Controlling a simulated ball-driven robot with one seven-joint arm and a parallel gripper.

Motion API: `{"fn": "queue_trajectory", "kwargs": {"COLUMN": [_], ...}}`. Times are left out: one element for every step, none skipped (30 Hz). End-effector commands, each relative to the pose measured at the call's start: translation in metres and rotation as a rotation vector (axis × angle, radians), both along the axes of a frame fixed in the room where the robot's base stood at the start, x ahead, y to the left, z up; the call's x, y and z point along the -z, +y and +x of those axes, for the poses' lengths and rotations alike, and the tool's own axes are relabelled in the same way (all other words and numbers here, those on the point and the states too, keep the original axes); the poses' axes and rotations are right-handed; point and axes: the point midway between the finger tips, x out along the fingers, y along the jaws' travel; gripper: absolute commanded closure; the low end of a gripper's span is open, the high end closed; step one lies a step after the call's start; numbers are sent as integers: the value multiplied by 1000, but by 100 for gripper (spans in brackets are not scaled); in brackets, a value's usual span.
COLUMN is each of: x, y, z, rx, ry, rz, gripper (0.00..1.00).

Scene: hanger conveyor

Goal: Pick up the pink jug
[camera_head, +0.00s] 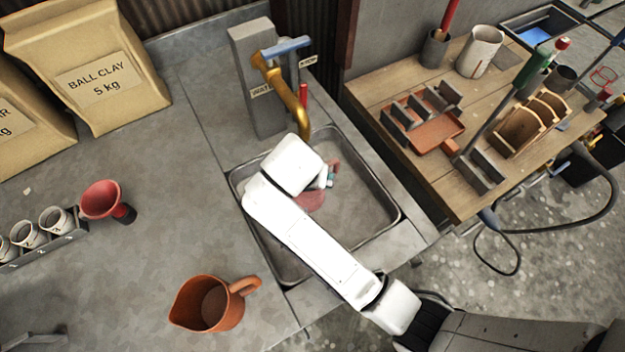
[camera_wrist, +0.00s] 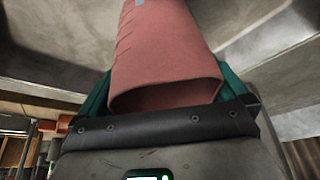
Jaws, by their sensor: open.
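The pink jug (camera_head: 310,200) is in the sink, mostly hidden under my white arm in the head view. In the wrist view the pink jug (camera_wrist: 165,55) is large and close, with its round open end facing the camera. My gripper (camera_wrist: 168,92) has its green fingers on either side of the jug, open. I cannot tell whether they touch it. In the head view only a small bit of my gripper (camera_head: 328,177) shows beside the arm's end.
The metal sink (camera_head: 372,212) has raised rims around my arm. A brass tap (camera_head: 290,95) stands close behind it. A terracotta jug (camera_head: 205,303) and a red funnel (camera_head: 102,200) stand on the grey counter. A wooden workbench (camera_head: 385,90) with tools is at right.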

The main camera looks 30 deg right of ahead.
Motion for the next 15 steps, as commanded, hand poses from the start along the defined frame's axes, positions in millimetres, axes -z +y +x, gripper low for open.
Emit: {"fn": "queue_trajectory", "kwargs": {"x": [1, 1, 1, 1, 1, 1, 1, 1, 1, 0, 0, 0, 0, 0, 0], "y": [0, 0, 0, 0, 0, 0, 0, 0, 0, 0, 0, 0, 0, 0, 0], "z": [0, 0, 0, 0, 0, 0, 0, 0, 0, 0, 0, 0, 0, 0, 0], "rx": [0, 0, 0, 0, 0, 0, 0, 0, 0, 0, 0, 0, 0, 0, 0], "ry": [0, 0, 0, 0, 0, 0, 0, 0, 0, 0, 0, 0, 0, 0, 0], "rz": [0, 0, 0, 0, 0, 0, 0, 0, 0, 0, 0, 0, 0, 0, 0], "gripper": [0, 0, 0, 0, 0, 1, 4, 7, 11, 13, 16, 20, 23, 26, 30]}}
